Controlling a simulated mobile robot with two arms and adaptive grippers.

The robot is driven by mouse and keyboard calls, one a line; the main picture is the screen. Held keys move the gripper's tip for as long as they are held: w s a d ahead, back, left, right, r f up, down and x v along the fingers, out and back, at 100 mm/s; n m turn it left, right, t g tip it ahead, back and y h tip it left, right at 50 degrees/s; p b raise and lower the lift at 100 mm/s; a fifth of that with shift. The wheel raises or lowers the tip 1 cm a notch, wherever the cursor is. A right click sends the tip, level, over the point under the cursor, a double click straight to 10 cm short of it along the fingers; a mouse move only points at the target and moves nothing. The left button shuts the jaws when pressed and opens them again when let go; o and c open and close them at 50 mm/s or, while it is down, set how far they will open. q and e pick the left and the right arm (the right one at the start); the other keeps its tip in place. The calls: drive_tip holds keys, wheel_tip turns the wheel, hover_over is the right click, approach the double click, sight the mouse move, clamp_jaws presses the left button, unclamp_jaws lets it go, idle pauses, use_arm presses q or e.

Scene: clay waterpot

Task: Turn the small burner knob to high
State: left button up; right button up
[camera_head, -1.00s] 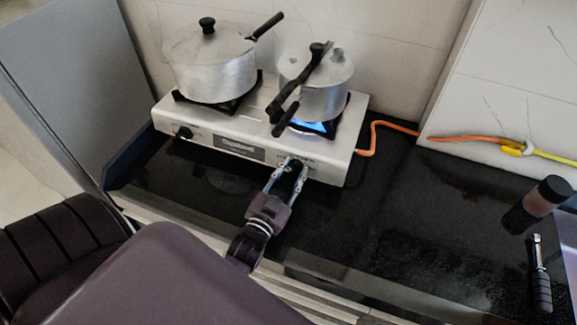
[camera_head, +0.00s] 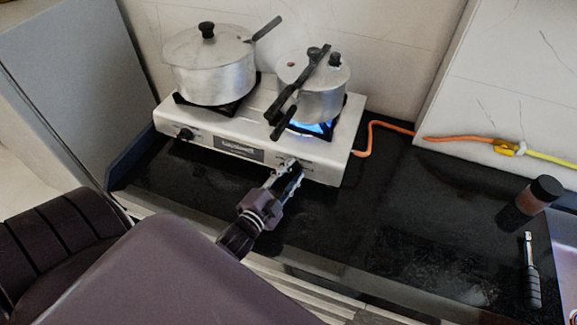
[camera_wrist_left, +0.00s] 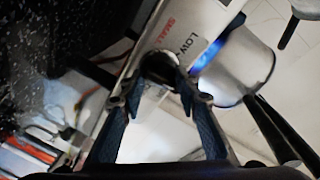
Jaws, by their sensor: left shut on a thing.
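The white two-burner stove (camera_head: 215,125) stands against the back wall. My left gripper (camera_head: 291,168) is at the front panel below the right burner. In the left wrist view its fingertips (camera_wrist_left: 157,88) are shut on the dark round small burner knob (camera_wrist_left: 158,68), beside printed words that read "SMALL" and "LOW". The fingers hide the knob in the head view. A blue flame (camera_head: 313,127) burns under the pressure cooker (camera_head: 322,95) on the right burner; the flame also shows in the left wrist view (camera_wrist_left: 212,54). My right gripper is not in view.
A large lidded pot (camera_head: 212,78) sits on the left burner, above another knob (camera_head: 186,134). An orange hose (camera_head: 385,126) runs from the stove to the right.

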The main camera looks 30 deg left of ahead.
use_arm(q)
drive_tip(key=shift+s+a+f, duration=0.2)
drive_tip(key=shift+a+f, duration=0.15)
drive_tip(key=shift+f, duration=0.1)
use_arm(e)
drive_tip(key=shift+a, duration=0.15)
use_arm(q)
drive_tip(key=o, duration=1)
drive_tip(key=shift+a, duration=0.1)
drive_tip(key=shift+o, duration=0.8)
drive_tip(key=shift+s+a+r, duration=0.1)
drive_tip(key=shift+r, duration=0.15)
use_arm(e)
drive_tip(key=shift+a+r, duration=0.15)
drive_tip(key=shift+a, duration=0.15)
use_arm(q)
drive_tip(key=s+r, duration=0.1)
drive_tip(key=s, duration=1.1)
drive_tip(key=shift+d, duration=0.3)
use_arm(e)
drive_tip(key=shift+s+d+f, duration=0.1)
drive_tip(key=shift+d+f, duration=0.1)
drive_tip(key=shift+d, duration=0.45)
